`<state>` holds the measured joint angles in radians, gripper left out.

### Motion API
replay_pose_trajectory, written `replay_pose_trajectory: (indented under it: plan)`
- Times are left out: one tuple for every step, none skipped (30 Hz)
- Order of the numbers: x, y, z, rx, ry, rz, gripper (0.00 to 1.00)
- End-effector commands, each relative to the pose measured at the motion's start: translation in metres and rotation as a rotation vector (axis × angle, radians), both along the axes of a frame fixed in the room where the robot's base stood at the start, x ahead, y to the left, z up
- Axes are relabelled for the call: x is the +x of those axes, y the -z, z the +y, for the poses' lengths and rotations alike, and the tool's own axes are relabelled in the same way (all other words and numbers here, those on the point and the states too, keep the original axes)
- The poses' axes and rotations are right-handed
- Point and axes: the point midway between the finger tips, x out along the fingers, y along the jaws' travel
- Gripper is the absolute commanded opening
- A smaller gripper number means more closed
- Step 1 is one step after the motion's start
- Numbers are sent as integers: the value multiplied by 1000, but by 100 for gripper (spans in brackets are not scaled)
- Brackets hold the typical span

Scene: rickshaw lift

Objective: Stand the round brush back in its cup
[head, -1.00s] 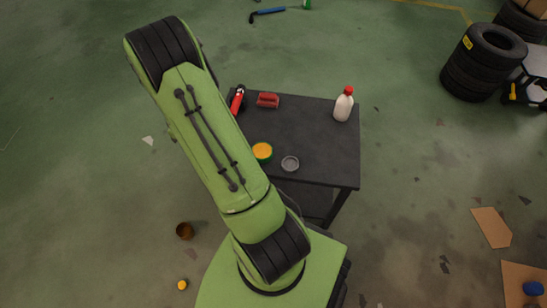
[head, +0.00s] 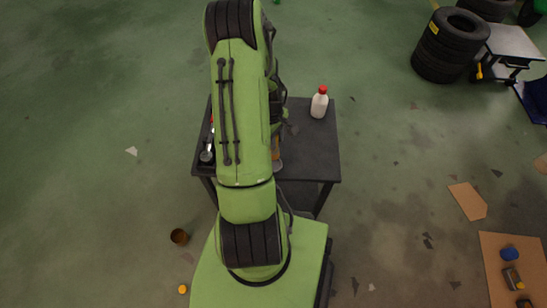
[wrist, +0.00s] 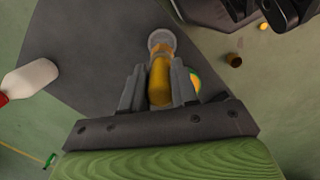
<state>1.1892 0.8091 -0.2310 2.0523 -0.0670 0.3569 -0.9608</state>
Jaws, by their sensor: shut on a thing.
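In the wrist view my gripper (wrist: 158,72) is shut on the round brush, an orange-yellow cylinder (wrist: 160,82) between the two grey fingers. In the head view my arm hides the gripper; a bit of orange (head: 276,150), perhaps the brush, shows at the arm's right edge.
A dark table (head: 312,155) carries a white bottle with a red cap (head: 319,104); the bottle also shows in the wrist view (wrist: 30,78). A green-rimmed yellow tin (wrist: 195,83) is partly hidden beside the right finger. A brown container (head: 180,236) lies on the floor.

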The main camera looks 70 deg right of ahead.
Motion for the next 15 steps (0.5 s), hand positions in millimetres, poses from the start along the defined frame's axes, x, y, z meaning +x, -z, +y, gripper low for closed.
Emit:
replay_pose_trajectory:
  plan:
    - [0,18,0,4,0,1,0]
    - [0,23,0,3,0,1,0]
    - [0,29,0,3,0,1,0]
    - [0,33,0,0,0,1,0]
    - [0,36,0,0,0,1,0]
    - [0,41,0,2,0,2,0]
    - [0,45,0,2,-1,1,0]
    - [0,50,0,2,-1,1,0]
    - [0,58,0,2,-1,1,0]
    - [0,64,0,2,-1,1,0]
    - [0,69,0,2,-1,1,0]
    - [0,73,0,0,-1,1,0]
    - [1,73,-1,-2,0,1,0]
    - [1,73,-1,-2,0,1,0]
    - [1,72,-1,-3,0,0,0]
